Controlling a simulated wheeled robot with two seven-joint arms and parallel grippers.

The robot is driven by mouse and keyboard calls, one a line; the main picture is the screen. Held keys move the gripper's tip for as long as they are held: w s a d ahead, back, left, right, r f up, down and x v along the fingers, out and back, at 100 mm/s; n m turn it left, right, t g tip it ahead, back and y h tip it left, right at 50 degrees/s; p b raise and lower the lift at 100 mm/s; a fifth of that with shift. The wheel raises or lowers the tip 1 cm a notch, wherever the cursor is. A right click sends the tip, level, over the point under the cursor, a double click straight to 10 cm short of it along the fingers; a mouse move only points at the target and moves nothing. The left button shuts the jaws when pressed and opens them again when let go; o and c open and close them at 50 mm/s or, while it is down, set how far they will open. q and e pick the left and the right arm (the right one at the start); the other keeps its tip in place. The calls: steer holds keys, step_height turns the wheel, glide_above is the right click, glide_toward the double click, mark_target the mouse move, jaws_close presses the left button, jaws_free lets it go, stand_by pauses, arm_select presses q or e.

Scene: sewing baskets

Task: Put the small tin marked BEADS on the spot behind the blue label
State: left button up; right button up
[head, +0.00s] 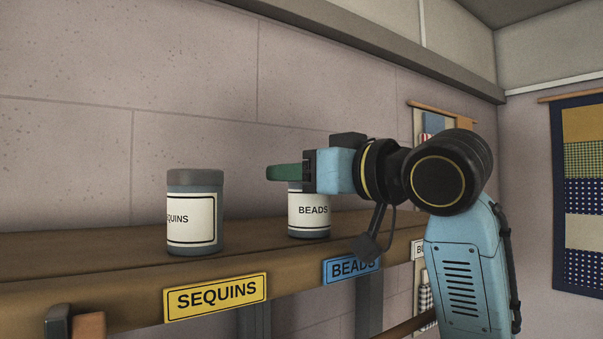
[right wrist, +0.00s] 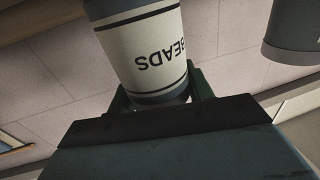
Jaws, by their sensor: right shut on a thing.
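The small tin marked BEADS (head: 309,214) is upright above the blue BEADS label (head: 350,269) on the shelf's front edge. My right gripper (head: 285,173) is shut on the top part of this tin, with green fingers on either side. The tin's base is at or very near the shelf top; I cannot tell whether it touches. In the right wrist view the tin (right wrist: 148,48) appears upside down between the fingers (right wrist: 160,93), its lettering inverted. Its lid is hidden by the gripper in the head view. My left gripper is not in view.
The SEQUINS tin (head: 195,213) stands on the wooden shelf (head: 95,265) to the left, behind the yellow SEQUINS label (head: 215,296). A white label (head: 418,249) is partly hidden by my arm at right. Bare shelf lies between the two tins. A wall rises behind.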

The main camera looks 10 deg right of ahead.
steer(key=o, duration=0.8)
steer(key=shift+f, duration=0.1)
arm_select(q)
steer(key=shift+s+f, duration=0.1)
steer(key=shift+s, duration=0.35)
arm_select(e)
steer(key=o, duration=0.3)
steer(key=shift+o, duration=0.2)
steer(key=shift+s+d+r, duration=0.1)
steer(key=shift+r, duration=0.1)
arm_select(q)
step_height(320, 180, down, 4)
steer(key=b, duration=0.4)
arm_select(e)
steer(key=v, duration=1.1)
steer(key=shift+s+d, duration=0.2)
steer(key=shift+s, duration=0.15)
steer(key=shift+w, duration=0.1)
